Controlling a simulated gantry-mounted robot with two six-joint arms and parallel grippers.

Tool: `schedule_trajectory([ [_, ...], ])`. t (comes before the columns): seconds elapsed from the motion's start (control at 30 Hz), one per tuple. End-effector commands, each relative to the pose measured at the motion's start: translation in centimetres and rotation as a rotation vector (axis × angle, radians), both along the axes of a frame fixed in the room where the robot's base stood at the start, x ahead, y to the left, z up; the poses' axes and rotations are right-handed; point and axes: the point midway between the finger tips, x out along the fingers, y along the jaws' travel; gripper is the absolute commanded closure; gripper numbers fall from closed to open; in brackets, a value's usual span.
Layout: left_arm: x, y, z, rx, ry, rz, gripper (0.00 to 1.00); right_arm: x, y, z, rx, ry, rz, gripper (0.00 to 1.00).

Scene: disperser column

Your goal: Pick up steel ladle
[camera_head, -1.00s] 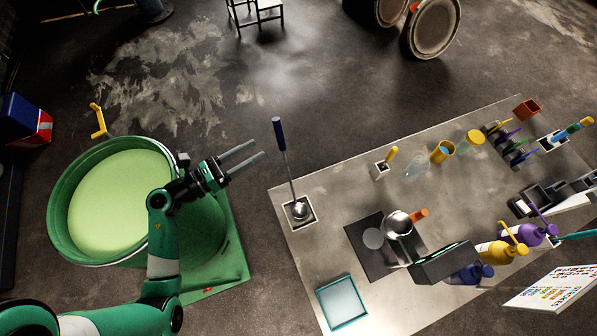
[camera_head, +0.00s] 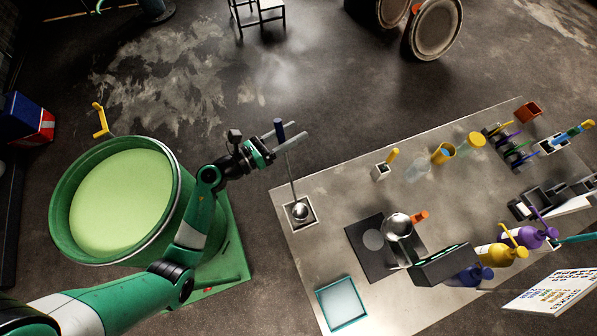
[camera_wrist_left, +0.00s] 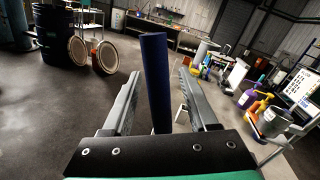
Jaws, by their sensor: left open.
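The steel ladle has a blue handle (camera_head: 279,131) and a round steel bowl (camera_head: 300,211). It stands upright in a square holder (camera_head: 312,222) at the left corner of the steel table. My left gripper (camera_head: 287,136) is open at the top of the ladle, with the blue handle between its fingers. In the left wrist view, the blue handle (camera_wrist_left: 156,80) stands between the two open fingers (camera_wrist_left: 158,100), with a gap visible on both sides. My right gripper is not in view.
A large green vat (camera_head: 66,222) stands left of the table. The table (camera_head: 330,262) carries a teal-edged tray (camera_head: 342,303), a dark plate with a steel bowl (camera_head: 398,226), a dark box (camera_head: 448,266), and several bottles and cups.

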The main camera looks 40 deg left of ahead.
Motion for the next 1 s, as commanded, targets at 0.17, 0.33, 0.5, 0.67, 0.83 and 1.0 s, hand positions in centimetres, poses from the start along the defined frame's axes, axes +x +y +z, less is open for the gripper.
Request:
schedule_trajectory([
  [0.17, -0.04, 0.03, -0.02, 0.0, 0.0, 0.001, 0.5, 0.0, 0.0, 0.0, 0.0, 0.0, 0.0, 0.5],
  [0.33, -0.06, 0.04, -0.02, 0.0, 0.0, 0.001, 0.8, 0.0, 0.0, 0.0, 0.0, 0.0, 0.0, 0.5],
  [0.5, -0.07, 0.04, -0.02, 0.0, 0.0, 0.001, 1.0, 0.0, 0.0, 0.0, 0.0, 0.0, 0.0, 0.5],
  [0.67, -0.08, 0.05, -0.02, 0.0, 0.0, 0.001, 1.0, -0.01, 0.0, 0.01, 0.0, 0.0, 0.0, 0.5],
  [0.83, -0.07, 0.05, 0.06, -0.001, -0.001, 0.0, 1.0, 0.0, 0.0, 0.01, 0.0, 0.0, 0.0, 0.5],
  [1.0, -0.06, 0.06, 0.35, 0.0, -0.001, 0.0, 1.0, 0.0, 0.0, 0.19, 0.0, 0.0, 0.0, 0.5],
])
